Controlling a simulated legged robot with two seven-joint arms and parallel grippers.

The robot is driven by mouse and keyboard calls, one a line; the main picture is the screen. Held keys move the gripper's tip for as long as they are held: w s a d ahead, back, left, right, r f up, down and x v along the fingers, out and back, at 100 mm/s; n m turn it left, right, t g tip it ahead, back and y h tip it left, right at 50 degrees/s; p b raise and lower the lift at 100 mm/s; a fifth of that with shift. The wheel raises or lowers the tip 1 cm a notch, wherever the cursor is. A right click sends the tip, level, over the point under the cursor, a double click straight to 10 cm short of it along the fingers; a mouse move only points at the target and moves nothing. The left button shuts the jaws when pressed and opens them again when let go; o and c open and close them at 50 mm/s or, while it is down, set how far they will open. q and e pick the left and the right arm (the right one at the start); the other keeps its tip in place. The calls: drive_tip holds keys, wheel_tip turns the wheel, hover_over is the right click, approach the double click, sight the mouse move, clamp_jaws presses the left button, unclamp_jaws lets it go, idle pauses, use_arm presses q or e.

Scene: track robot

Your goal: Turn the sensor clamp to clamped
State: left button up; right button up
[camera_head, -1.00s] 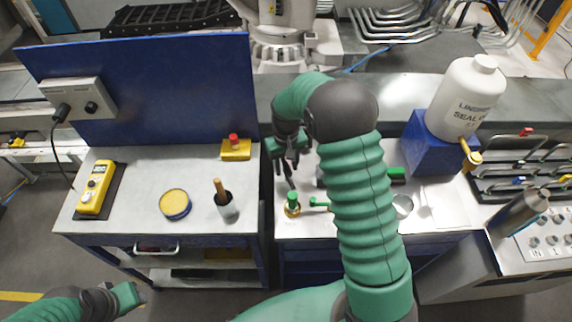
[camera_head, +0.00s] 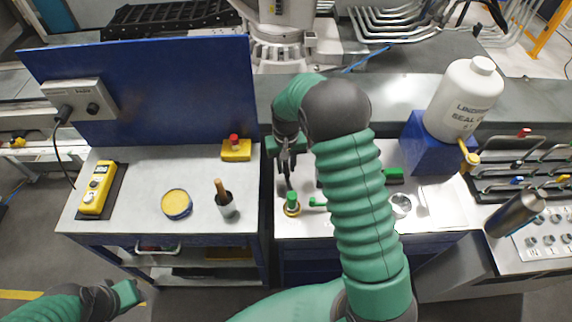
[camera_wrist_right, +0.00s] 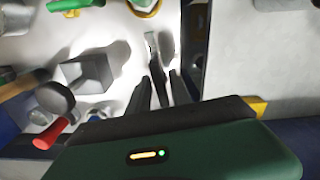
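I cannot tell for sure which part is the sensor clamp. A red-tipped lever on a dark round pivot (camera_wrist_right: 52,105) shows at the left of the right wrist view, beside a grey block (camera_wrist_right: 88,72). My right gripper (camera_head: 289,183) points down over the left part of the right-hand bench, just behind a green-topped brass fitting (camera_head: 292,203). My left gripper (camera_head: 128,294) is low at the left, away from the benches. My right arm hides part of the bench.
A white bottle (camera_head: 464,98) stands on a blue block (camera_head: 428,150). A green block (camera_head: 393,176) and a metal cup (camera_head: 401,204) lie right of my arm. The left bench (camera_head: 130,215) holds a yellow device (camera_head: 97,187), a yellow tin (camera_head: 177,203) and a red button box (camera_head: 236,150).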

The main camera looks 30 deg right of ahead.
drive_tip(key=o, duration=0.3)
wheel_tip(320, 180, up, 17)
drive_tip(key=shift+f+b, duration=0.15)
drive_tip(key=shift+b, duration=0.25)
